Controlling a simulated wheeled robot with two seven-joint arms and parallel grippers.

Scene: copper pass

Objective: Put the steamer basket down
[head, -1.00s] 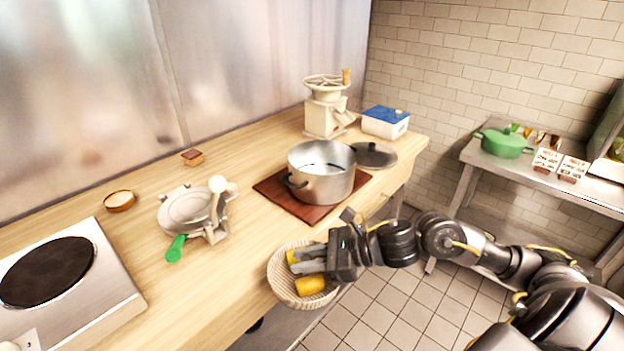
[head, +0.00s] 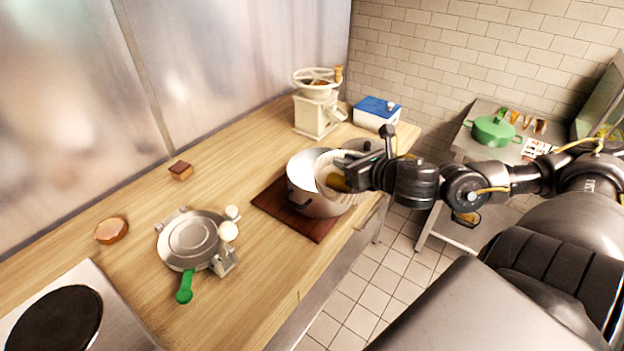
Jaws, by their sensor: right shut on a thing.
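The steamer basket (head: 326,166) is pale and shows as a tilted, partly hidden shape at the mouth of the steel pot (head: 300,188). A yellow-brown piece (head: 338,183) shows by it. My right gripper (head: 348,174) reaches in from the right and is shut on the basket. The gripper hides much of the basket and the pot's right side, so I cannot tell whether the basket touches the pot. The pot stands on a dark red-brown board (head: 315,229) on the wooden counter. My left gripper is not in view.
A cream grinder (head: 314,113) and a blue-lidded box (head: 375,112) stand behind the pot. A press with a green handle (head: 190,240), a small bowl (head: 111,231) and a hot plate (head: 60,318) are to the left. The counter's front is clear.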

